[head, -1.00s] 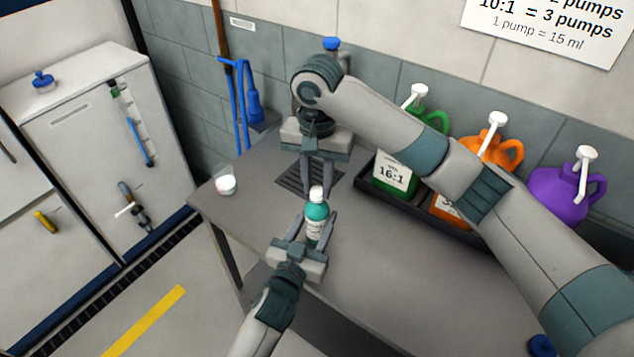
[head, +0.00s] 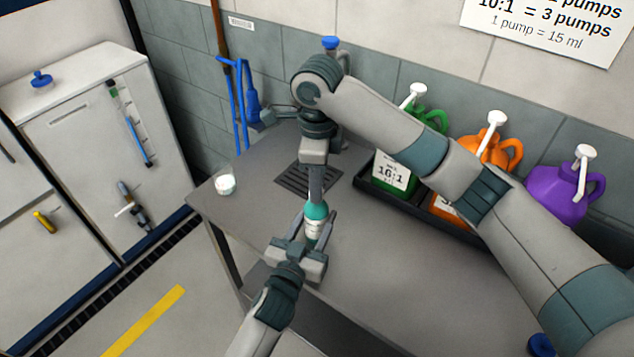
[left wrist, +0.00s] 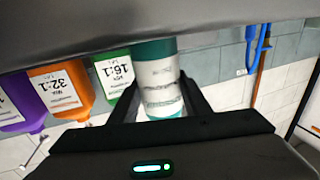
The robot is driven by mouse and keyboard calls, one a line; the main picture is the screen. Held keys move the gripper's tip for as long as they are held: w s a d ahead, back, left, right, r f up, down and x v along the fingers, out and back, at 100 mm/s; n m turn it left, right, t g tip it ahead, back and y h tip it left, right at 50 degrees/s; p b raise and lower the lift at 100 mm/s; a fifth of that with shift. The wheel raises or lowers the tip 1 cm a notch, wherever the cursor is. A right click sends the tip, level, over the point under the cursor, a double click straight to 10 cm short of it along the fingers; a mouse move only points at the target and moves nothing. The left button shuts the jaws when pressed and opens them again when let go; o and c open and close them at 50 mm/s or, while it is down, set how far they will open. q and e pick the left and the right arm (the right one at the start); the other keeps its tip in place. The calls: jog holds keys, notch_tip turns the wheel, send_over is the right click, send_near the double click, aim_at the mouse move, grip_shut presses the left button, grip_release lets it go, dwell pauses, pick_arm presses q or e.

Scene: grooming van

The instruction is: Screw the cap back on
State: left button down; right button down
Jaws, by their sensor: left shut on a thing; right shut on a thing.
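A small teal bottle (head: 315,212) with a white label stands upright over the near part of the grey table. My left gripper (head: 314,236) is shut around its body from the near side. In the left wrist view the bottle (left wrist: 160,85) sits between the left fingers. My right gripper (head: 316,196) points down from above, its fingers at the top of the bottle, shut on the cap. The cap is hidden behind those fingers, so I cannot tell how it sits on the neck.
A small white-filled cup (head: 225,185) stands near the table's (head: 400,270) left edge. A black tray (head: 372,186) at the back holds green (head: 391,175), orange (head: 490,157) and purple (head: 556,200) pump jugs. A drain grate (head: 297,178) lies behind the bottle.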

jog(key=shift+m, duration=0.3)
jog(key=c, duration=1.5)
grip_release()
jog(key=shift+a, duration=0.1)
jog(key=shift+c, duration=0.3)
